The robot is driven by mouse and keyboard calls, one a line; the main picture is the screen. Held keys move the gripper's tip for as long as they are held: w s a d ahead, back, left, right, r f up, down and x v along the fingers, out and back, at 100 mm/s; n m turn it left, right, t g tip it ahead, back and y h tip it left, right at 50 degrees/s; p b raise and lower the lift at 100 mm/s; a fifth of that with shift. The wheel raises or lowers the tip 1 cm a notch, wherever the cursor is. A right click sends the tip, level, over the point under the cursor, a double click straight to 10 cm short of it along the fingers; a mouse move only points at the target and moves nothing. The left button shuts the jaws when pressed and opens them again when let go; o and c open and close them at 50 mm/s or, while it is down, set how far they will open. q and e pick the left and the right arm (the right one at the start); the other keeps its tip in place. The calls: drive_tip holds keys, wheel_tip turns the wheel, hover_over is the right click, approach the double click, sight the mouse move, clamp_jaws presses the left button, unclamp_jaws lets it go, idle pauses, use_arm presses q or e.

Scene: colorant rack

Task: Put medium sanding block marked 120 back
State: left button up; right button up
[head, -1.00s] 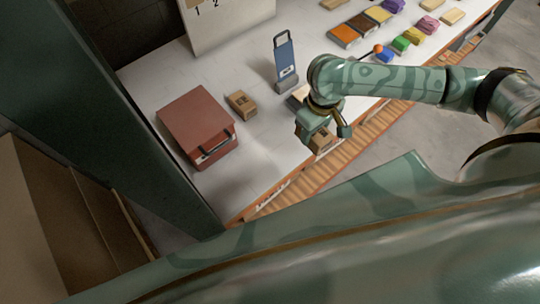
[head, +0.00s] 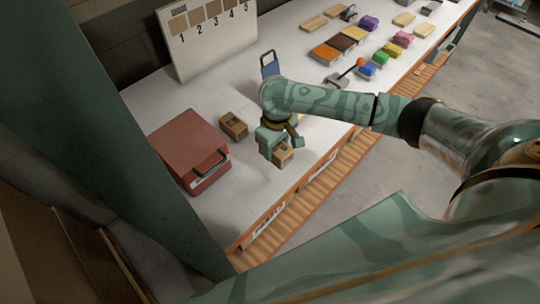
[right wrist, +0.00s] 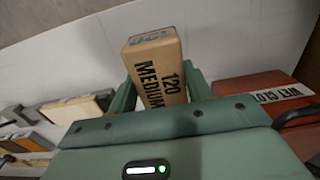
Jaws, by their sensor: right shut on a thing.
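The tan sanding block (right wrist: 158,70) in the right wrist view reads "120 MEDIUM" in dark letters. My right gripper (right wrist: 158,92) is shut on it, with a green finger on each side. In the head view the right gripper (head: 275,148) holds the block (head: 283,156) above the front part of the white bench, right of the red box. My left gripper is not in view.
A red box (head: 186,143) with a dark handle stands at left on the white bench (head: 160,98). A board (head: 212,38) numbered 1 to 5 stands behind. A blue-handled tool (head: 269,64) is partly hidden by my arm. Several coloured blocks lie at the back right.

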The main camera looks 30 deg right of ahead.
drive_tip(key=f, duration=0.1)
drive_tip(key=w+f+b, duration=0.1)
drive_tip(key=w+f, duration=0.1)
drive_tip(key=shift+w+a, duration=0.2)
drive_tip(key=shift+a, duration=0.05)
wheel_tip(320, 180, down, 3)
drive_tip(key=shift+f+b, duration=0.1)
drive_tip(key=shift+b, duration=0.8)
drive_tip(key=shift+w, duration=0.1)
drive_tip(key=o, duration=0.9)
drive_tip(key=shift+o, duration=0.2)
wheel_tip(320, 180, up, 12)
drive_tip(key=p, duration=0.5)
